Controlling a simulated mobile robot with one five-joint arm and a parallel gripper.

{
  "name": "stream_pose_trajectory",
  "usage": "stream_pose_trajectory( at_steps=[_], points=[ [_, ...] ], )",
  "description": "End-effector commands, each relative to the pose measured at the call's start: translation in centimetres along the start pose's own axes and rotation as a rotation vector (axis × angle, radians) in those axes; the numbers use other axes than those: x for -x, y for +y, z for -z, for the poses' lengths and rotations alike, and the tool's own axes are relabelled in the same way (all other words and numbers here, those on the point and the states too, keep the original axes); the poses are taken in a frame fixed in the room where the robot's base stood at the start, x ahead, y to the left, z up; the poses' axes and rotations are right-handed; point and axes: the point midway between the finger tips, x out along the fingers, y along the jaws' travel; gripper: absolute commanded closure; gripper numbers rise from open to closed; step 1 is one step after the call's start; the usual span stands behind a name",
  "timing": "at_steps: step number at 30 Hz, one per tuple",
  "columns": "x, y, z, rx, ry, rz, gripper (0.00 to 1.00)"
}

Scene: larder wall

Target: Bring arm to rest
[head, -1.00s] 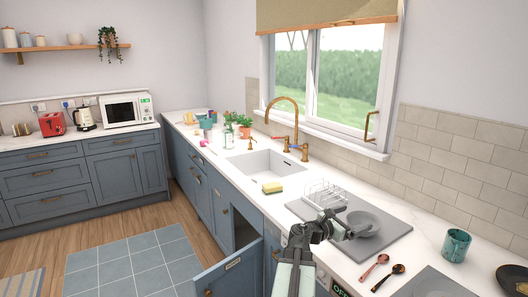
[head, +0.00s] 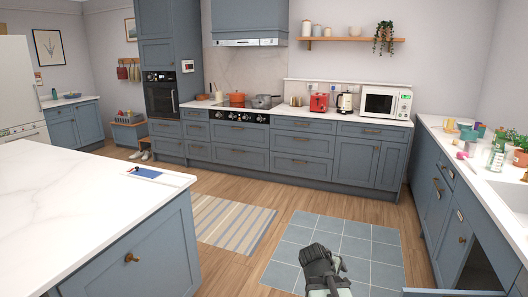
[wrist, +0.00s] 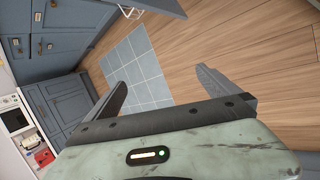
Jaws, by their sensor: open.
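My gripper (head: 338,264) shows at the bottom of the head view, in front of the blue tiled floor patch (head: 310,238). In the wrist view my gripper (wrist: 165,85) has its two dark fingers spread wide apart with nothing between them. Bare wood floor and the tiled patch lie beyond the fingers. My arm is mostly out of the head view below the gripper.
A white-topped island (head: 60,195) stands at the left. The sink counter (head: 440,135) runs along the right, with an open cupboard door (head: 450,292) low near my gripper. A striped rug (head: 225,222) lies on open wood floor. A microwave (head: 385,103) stands at the back.

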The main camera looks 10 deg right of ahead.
Motion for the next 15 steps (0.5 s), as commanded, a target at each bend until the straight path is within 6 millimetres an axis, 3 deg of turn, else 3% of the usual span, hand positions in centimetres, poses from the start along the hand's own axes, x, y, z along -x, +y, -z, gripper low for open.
stream_pose_trajectory(
  at_steps=[1,3,9,12,13,15],
  points=[
    [0.7,-2.5,2.3,-0.048,0.037,0.055,0.0],
    [1.8,-5.8,4.5,-0.146,0.074,0.154,0.0],
    [5.0,-13.7,6.8,-0.582,0.041,0.527,0.0],
    [6.0,-15.4,6.7,-0.761,-0.043,0.618,0.0],
    [5.8,-15.3,6.4,-0.817,-0.067,0.618,0.0],
    [8.6,-13.3,5.7,-0.814,-0.064,0.615,0.0]
  ],
)
